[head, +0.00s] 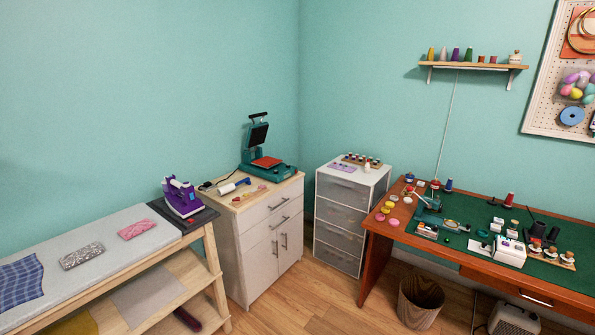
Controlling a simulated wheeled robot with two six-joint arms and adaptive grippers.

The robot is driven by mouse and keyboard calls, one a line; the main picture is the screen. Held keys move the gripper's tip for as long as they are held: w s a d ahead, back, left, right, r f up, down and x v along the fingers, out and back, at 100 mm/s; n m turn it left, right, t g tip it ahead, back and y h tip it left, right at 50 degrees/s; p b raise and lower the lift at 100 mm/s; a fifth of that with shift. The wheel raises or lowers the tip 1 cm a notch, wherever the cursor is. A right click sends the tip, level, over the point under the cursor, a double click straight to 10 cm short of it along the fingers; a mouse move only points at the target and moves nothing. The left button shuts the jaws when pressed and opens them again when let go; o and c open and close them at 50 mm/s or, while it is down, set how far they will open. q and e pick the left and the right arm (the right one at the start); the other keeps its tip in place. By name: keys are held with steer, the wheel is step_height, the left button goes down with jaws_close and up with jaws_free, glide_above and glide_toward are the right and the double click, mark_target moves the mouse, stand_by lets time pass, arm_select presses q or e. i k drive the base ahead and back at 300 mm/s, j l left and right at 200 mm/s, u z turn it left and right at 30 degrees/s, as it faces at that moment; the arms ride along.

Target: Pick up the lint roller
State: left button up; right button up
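What looks like the lint roller (229,188), a white cylinder with a blue end, lies on the light wooden top of the white cabinet (257,223) in the head view. It rests in front of the green heat press (268,165). Other small items lie around it on the cabinet top, too small to make out clearly. Neither of my grippers shows in this view.
An ironing table (118,218) with a purple iron (182,197) stands at the left. A drawer unit (341,217) is right of the cabinet. A cluttered sewing desk (460,258) and a waste basket (420,300) are at the right. Wooden floor (310,295) is open in front.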

mark_target(247, 180)
steer(key=i+u, duration=0.15)
steer(key=i, duration=0.3)
steer(key=i+l+u, duration=0.2)
steer(key=i, duration=0.3)
steer(key=i+l+u, duration=0.15)
steer(key=i, duration=0.3)
steer(key=i+l+u, duration=0.2)
steer(key=i, duration=0.25)
